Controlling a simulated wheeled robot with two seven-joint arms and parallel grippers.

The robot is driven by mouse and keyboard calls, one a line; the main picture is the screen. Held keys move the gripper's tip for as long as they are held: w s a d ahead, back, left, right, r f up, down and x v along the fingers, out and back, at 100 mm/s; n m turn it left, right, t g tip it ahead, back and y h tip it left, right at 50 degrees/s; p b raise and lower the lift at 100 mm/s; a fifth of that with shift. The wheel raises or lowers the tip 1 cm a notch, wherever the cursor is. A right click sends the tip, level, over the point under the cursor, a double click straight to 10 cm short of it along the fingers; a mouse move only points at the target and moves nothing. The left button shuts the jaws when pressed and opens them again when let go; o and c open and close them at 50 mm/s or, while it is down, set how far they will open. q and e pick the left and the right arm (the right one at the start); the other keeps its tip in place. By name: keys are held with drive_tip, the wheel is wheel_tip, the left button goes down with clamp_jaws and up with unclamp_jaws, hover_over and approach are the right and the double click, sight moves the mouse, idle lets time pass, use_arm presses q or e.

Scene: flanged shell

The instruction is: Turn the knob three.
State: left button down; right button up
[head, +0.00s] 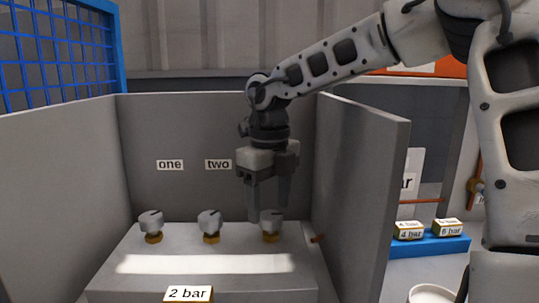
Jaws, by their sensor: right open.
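Three grey knobs on brass-coloured bases stand in a row on a grey block inside a grey walled enclosure. The rightmost knob (271,221) stands below my right gripper (268,212); its own label is not visible, as the gripper covers the wall behind it. The left knob (151,222) is under the label "one" (170,165), and the middle knob (209,221) is under the label "two" (217,164). My right gripper points down, open, with its fingertips close to the rightmost knob's top; I cannot tell whether they touch it. My left gripper is not in view.
Enclosure walls stand left (60,190) and right (360,185) of the knobs. A "2 bar" block (188,294) is at the front. Outside on the right, a blue tray (445,246) holds blocks marked in bar, and a white round container (431,294) stands nearer.

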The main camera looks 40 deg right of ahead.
sight(270, 214)
wheel_tip(270, 214, up, 14)
drive_tip(key=p, duration=0.2)
idle(0.5)
